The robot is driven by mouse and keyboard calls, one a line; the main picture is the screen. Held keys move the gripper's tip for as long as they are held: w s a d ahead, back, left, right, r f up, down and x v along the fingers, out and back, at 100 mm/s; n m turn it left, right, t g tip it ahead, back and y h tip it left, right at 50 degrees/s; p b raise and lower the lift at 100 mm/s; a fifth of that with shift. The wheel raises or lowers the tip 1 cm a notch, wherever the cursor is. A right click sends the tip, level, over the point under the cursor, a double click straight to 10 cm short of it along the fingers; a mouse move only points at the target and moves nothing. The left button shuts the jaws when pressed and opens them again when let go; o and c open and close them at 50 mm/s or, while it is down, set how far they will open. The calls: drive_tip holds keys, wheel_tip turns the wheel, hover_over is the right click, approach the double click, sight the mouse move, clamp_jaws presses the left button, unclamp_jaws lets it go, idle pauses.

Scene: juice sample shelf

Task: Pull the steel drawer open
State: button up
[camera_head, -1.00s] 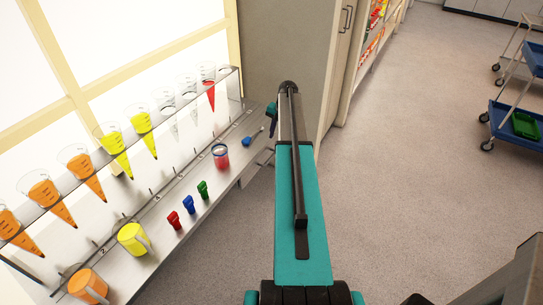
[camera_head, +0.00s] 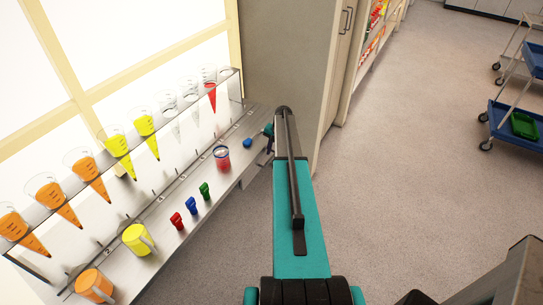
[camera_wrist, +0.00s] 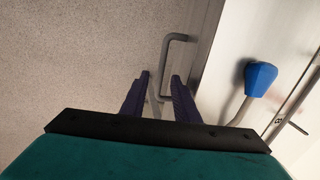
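The steel drawer's front (camera_wrist: 207,62) shows in the wrist view, with a grey bent bar handle (camera_wrist: 164,62) standing out from it on the left. My gripper (camera_wrist: 161,80) is open. Its two dark purple fingers lie one on each side of the handle's near end, with gaps visible; I cannot tell whether either finger touches the bar.
A red-filled beaker (camera_head: 222,160), coloured clips and yellow and orange jugs line the counter below a rack of cones. A tall cabinet (camera_head: 285,60) stands behind.

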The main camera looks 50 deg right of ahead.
drive_tip(key=shift+w+f+p, duration=0.2)
drive_tip(key=shift+f+p, duration=0.1)
drive_tip(key=shift+f, duration=0.95)
drive_tip(key=shift+c, duration=0.3)
clamp_jaws()
